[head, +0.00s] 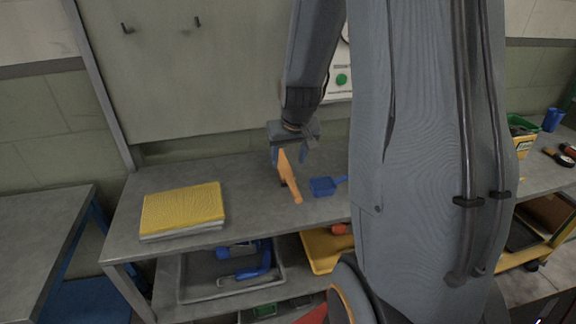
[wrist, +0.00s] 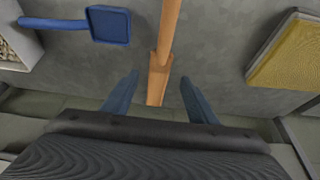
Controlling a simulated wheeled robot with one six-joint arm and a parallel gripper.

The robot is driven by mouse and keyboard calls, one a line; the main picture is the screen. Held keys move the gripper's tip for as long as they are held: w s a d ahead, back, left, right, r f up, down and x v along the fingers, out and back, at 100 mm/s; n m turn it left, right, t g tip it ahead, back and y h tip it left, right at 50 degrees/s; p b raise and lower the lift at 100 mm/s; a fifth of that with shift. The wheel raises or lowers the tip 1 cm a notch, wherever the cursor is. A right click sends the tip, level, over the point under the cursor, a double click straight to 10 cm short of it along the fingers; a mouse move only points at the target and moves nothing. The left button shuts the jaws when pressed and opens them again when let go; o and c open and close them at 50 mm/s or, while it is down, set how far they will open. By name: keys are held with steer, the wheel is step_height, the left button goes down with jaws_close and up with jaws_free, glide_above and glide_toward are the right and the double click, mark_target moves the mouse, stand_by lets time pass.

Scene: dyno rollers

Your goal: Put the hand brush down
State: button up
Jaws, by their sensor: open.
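The hand brush (head: 291,179), orange-brown with a long narrow handle, is on the grey workbench (head: 245,172); a small dark part shows under it. In the wrist view the brush (wrist: 160,70) runs lengthwise between the two fingers. My gripper (head: 289,154) is above the brush's far end, pointing down. It is open, and in the wrist view its fingers (wrist: 158,82) stand apart with a gap on each side of the brush. Whether the whole brush lies flat on the bench is hard to tell.
A blue dustpan (head: 323,187) lies just right of the brush. A yellow-topped stack (head: 183,208) sits on the bench's left. Below, a shelf holds a grey tray (head: 200,291) with blue items and a yellow tray (head: 318,255). Bare bench lies between stack and brush.

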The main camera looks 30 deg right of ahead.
steer(key=shift+v, duration=1.05)
steer(key=s+a+n+g+y, duration=0.1)
steer(key=s+a+n+g, duration=0.2)
steer(key=s+a, duration=1.2)
steer(key=shift+s+a+f, duration=0.25)
steer(key=shift+a+f, duration=0.2)
steer(key=shift+a, duration=0.2)
